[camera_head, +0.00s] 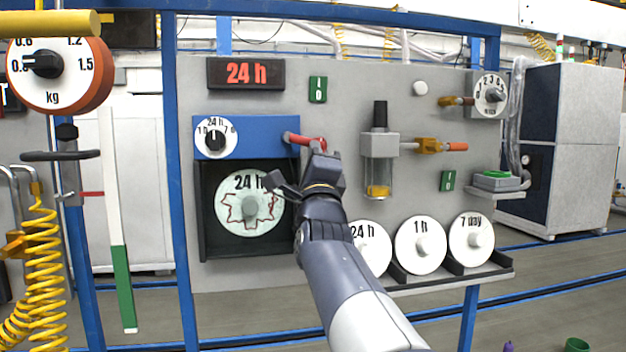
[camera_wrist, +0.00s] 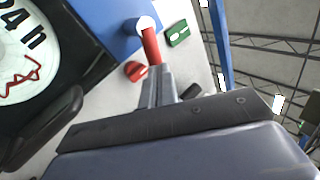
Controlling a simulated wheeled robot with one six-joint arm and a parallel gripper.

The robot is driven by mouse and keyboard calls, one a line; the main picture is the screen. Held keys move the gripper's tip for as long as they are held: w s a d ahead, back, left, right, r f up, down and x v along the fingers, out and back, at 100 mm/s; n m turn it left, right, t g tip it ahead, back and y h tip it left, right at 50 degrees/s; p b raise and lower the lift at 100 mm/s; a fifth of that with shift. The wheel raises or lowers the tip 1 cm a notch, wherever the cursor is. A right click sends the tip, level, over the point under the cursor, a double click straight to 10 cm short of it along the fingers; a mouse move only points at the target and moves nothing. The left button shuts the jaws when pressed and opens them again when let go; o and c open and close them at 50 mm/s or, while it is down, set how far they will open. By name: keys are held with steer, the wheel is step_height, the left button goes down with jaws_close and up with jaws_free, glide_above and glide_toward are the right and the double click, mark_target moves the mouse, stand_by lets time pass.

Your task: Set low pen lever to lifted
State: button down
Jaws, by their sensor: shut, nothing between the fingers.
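The red pen lever (camera_head: 305,139) sticks out to the right from the blue upper panel (camera_head: 262,130) of the chart recorder, sloping slightly down. In the wrist view the red lever (camera_wrist: 151,46) leaves a white pivot and runs to the fingertips; a second red part (camera_wrist: 136,70) shows just left of them. My gripper (camera_head: 318,150) is at the lever's outer end, shut, with nothing held between the fingers. It also shows in the wrist view (camera_wrist: 157,76). The fingers hide part of the lever, and I cannot tell whether they touch it.
Below is the round chart (camera_head: 247,207) in a black frame, close left of my gripper. A glass filter bowl (camera_head: 380,160) stands right of it. Spare discs (camera_head: 420,245) sit on a rack (camera_head: 455,280) below right. A red "24 h" display (camera_head: 245,73) is above.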

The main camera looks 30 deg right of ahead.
steer(key=shift+d+r+b, duration=0.2)
steer(key=shift+r+b, duration=0.15)
steer(key=shift+b, duration=0.55)
steer(key=shift+r, duration=0.1)
